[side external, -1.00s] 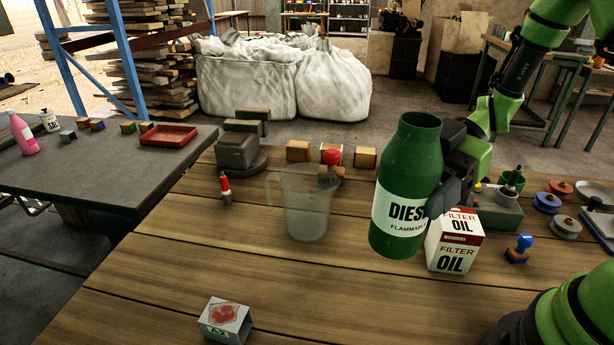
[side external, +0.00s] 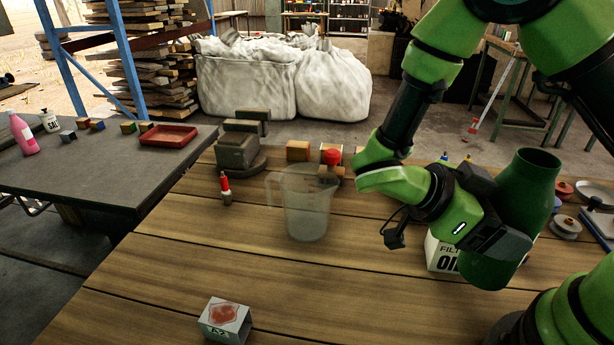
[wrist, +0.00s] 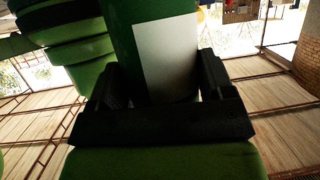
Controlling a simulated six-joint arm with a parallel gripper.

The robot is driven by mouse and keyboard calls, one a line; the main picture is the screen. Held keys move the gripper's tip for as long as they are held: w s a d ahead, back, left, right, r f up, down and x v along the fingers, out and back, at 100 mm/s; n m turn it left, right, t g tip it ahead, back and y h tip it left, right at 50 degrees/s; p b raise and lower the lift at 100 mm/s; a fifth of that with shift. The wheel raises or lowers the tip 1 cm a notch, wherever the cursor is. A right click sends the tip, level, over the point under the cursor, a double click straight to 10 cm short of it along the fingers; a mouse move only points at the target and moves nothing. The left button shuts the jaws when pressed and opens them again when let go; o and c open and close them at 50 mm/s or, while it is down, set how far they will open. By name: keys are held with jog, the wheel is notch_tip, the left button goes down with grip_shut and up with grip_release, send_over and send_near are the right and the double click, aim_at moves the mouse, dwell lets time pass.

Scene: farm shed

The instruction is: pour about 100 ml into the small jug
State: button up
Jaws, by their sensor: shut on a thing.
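A clear, see-through jug (side external: 306,205) stands upright on the wooden table in the side view and looks empty. My gripper (side external: 500,232) is shut on a green wide-mouthed bottle (side external: 527,185) to the right of the jug, well apart from it. The bottle is tilted slightly, its open mouth up. Its label is turned away in the side view; in the wrist view the bottle (wrist: 130,40) sits between the jaws, with a pale blank patch showing. The liquid inside cannot be seen.
An oil filter box (side external: 441,252) stands partly hidden behind my gripper. A red-topped item (side external: 332,160) and wooden blocks (side external: 298,150) stand behind the jug. The table left of the jug is mostly clear.

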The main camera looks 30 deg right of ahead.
jog(key=w+r+n+t+h, duration=0.1)
jog(key=w+n+t+h, duration=0.2)
jog(key=w+n+t, duration=0.4)
jog(key=shift+w+d+n+t, duration=0.15)
jog(key=shift+n+t, duration=0.45)
jog(key=shift+t, duration=0.4)
jog(key=w+n+t, duration=0.1)
jog(key=w+f+n+t, duration=0.1)
jog(key=w+n+t, duration=0.1)
jog(key=w+a+n+t+y, duration=0.1)
jog(key=w+n+t, duration=0.1)
jog(key=shift+f, duration=0.15)
jog(key=shift+c, duration=1)
jog(key=w+a+f+n+t+y, duration=0.1)
jog(key=a+n+t, duration=0.1)
jog(key=w+a+f+n+t+y, duration=0.1)
jog(key=n+t+y, duration=0.1)
jog(key=w+a+f+n+t+y, duration=0.1)
jog(key=a+n, duration=0.1)
jog(key=shift+w+a+f+t+y, duration=0.3)
jog(key=shift+a+f+t+y, duration=0.05)
jog(key=shift+t+y, duration=0.05)
jog(key=shift+c, duration=0.6)
jog(key=a+f+n+t+y, duration=0.2)
jog(key=a+f+n+y, duration=0.1)
jog(key=a+f+y, duration=0.1)
jog(key=shift+s+a+n, duration=0.3)
jog(key=shift+a, duration=0.2)
